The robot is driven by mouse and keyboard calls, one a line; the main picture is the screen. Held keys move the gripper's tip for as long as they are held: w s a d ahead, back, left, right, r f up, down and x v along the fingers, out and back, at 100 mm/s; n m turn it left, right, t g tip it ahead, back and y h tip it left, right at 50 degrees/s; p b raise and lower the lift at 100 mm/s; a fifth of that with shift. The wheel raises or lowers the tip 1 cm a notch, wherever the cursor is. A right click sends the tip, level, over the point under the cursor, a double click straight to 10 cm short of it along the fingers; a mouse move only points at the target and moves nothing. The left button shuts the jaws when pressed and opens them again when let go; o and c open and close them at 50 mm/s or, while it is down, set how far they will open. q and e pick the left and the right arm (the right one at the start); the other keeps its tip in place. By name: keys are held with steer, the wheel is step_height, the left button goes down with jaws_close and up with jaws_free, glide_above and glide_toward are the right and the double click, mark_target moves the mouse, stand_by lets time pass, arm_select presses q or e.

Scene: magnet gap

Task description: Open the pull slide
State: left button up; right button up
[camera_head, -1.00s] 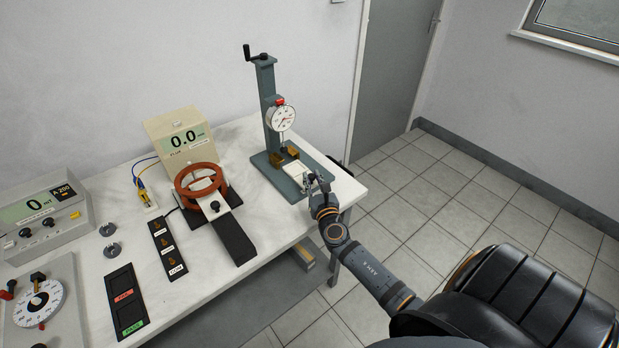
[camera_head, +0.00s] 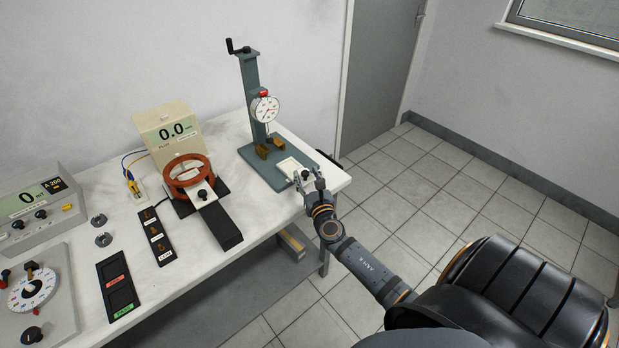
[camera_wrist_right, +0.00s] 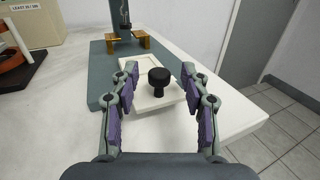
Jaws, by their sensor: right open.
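The pull slide (camera_head: 291,168) is a white plate lying on the green-grey base of the dial gauge stand, with a black knob (camera_wrist_right: 158,76) on its near end. My right gripper (camera_head: 308,181) is at the near right edge of the base, over the knob end of the slide. In the right wrist view the right gripper (camera_wrist_right: 160,92) is open, one finger on each side of the knob. A gap shows between each finger and the knob. The slide's far end lies toward the brass blocks (camera_head: 268,148). My left gripper is not in view.
The dial gauge (camera_head: 265,109) and its column (camera_head: 249,85) rise behind the slide. To the left are a red coil (camera_head: 187,175) with its own white slide and a meter box (camera_head: 169,131). The table's right edge is close to my gripper, with open floor beyond.

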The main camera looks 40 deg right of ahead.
steer(key=v, duration=1.2)
steer(key=s+d+f+m+g, duration=0.1)
steer(key=s+f+m+g, duration=0.25)
steer(key=f, duration=0.55)
steer(key=s+d+f+m+g+y, duration=0.1)
steer(key=s+f+m+g, duration=0.3)
steer(key=f, duration=0.6)
steer(key=s+f+m+g, duration=0.1)
steer(key=s+f+m, duration=0.1)
steer(key=f+m, duration=0.55)
steer(key=s+a+f+m+g+y, duration=0.2)
steer(key=s+f+m, duration=0.6)
steer(key=s, duration=0.5)
steer(key=s+a+f+m+g+y+p, duration=0.1)
steer(key=s+a+f+m+g, duration=0.3)
steer(key=s+f+m, duration=0.5)
steer(key=s+f+g, duration=0.1)
steer(key=s+f, duration=0.2)
steer(key=shift+s+a+y, duration=0.4)
steer(key=shift+f+g, duration=0.1)
steer(key=shift+g, duration=0.15)
